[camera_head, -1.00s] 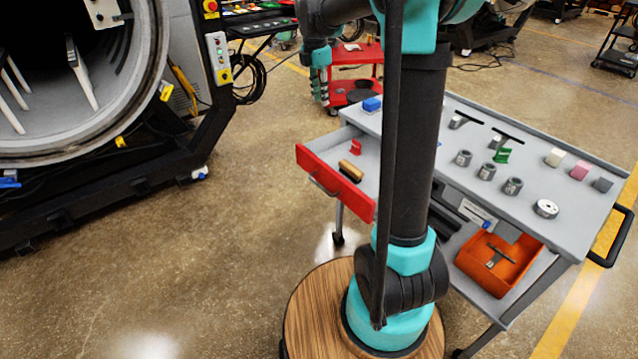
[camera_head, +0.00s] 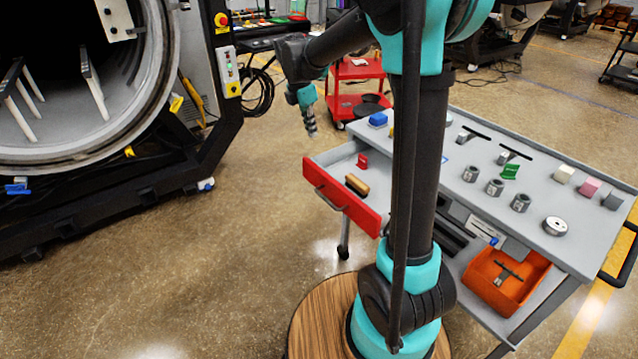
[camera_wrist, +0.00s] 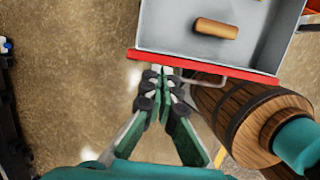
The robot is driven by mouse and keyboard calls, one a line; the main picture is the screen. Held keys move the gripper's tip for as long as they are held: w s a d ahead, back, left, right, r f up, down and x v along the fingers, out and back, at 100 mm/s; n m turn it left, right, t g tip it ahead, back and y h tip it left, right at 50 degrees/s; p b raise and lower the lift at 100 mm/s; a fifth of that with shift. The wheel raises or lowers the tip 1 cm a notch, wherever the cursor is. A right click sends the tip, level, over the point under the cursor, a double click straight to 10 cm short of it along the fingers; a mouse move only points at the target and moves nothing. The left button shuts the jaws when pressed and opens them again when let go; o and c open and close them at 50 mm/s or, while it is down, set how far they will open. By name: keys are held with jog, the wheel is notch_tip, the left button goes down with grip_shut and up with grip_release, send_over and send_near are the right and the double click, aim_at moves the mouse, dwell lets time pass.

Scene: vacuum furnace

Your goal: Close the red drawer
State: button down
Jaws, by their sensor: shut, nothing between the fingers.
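The red drawer (camera_head: 341,197) stands open, pulled out of the left end of the grey cart. It has a red front with a grey bar handle, and a brown block and a small red piece lie inside. My gripper (camera_head: 311,132) hangs in the air, fingers down, just beyond the drawer's left end in the head view. In the wrist view my gripper (camera_wrist: 163,72) is shut and empty, its tips overlapping the red edge of the drawer (camera_wrist: 205,66). I cannot tell the gap between the tips and the drawer front; no contact is clear.
The grey cart top (camera_head: 465,215) holds several cylinders and small blocks. An orange bin (camera_head: 505,280) sits on its lower shelf. The furnace (camera_head: 80,90) stands at the left. A red cart (camera_head: 355,85) stands behind. The floor before the drawer is clear.

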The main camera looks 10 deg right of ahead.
jog(key=s+a+f+t+h, duration=0.1)
jog(key=s+a+f+h, duration=0.1)
jog(key=s+a+f, duration=0.55)
send_over(318, 187)
jog(key=s+a, duration=0.1)
jog(key=a, duration=0.1)
jog(key=shift+s+f, duration=0.15)
jog(key=shift+f, duration=4)
jog(key=shift+d, duration=0.1)
jog(key=w+d, duration=0.4)
jog(key=d, duration=0.3)
jog(key=w+d, duration=0.4)
jog(key=d, duration=0.3)
jog(key=w+d, duration=0.4)
jog(key=d, duration=0.3)
jog(key=shift+d, duration=0.1)
